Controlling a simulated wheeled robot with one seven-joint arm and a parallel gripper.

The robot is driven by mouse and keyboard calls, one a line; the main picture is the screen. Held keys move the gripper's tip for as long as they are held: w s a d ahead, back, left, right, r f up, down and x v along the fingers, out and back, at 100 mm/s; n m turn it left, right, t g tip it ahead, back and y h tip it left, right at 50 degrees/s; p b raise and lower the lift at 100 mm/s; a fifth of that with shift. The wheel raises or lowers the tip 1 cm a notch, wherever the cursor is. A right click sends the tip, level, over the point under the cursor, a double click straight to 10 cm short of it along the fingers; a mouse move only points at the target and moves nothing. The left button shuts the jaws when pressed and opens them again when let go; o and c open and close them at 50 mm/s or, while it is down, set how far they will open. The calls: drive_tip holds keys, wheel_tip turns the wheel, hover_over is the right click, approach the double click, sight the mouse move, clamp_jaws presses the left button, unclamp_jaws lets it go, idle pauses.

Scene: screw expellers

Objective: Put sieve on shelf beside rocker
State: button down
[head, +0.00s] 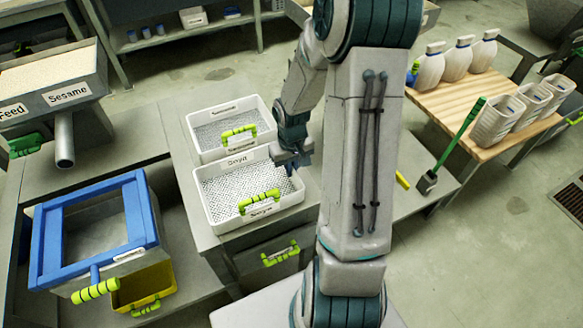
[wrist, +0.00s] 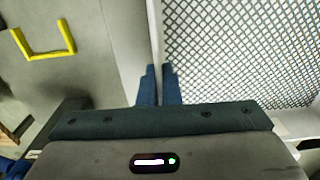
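A white sieve (head: 284,201) with a perforated floor and a yellow-green handle sits on the grey bench, labelled what looks like "Soya". A similar white sieve (head: 199,152) stands just behind it. My gripper (head: 291,163) is at the front sieve's right wall. In the wrist view, the fingers (wrist: 160,85) are close together with the thin white wall between them and the mesh (wrist: 240,50) to the right. The likely rocker is a blue-framed box (head: 150,215) at the left. My arm hides part of the bench right of the sieves.
A yellow bin (head: 150,287) stands under the blue-framed box. A hopper labelled "Sesame" (head: 68,95) with a spout is at upper left. Grey shelf surface (head: 120,158) shows behind the box. A wooden table (head: 450,105) with white bottles and a green-handled brush (head: 460,140) are at right.

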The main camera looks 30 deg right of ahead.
drive_tip(key=shift+f, duration=0.15)
drive_tip(key=c, duration=1.6)
unclamp_jaws()
wheel_tip(320, 180, up, 12)
drive_tip(key=shift+f+p, duration=0.25)
drive_tip(key=shift+p, duration=0.55)
drive_tip(key=s+a+r, duration=0.3)
drive_tip(key=s, duration=0.1)
drive_tip(key=s+a+r+t, duration=0.1)
drive_tip(key=s+a+r, duration=0.2)
drive_tip(key=s+r, duration=0.1)
drive_tip(key=s+a+r+t, duration=0.1)
drive_tip(key=s+a+r, duration=0.2)
drive_tip(key=s, duration=0.3)
drive_tip(key=shift+s+a+r, duration=0.15)
drive_tip(key=shift+a+r, duration=0.25)
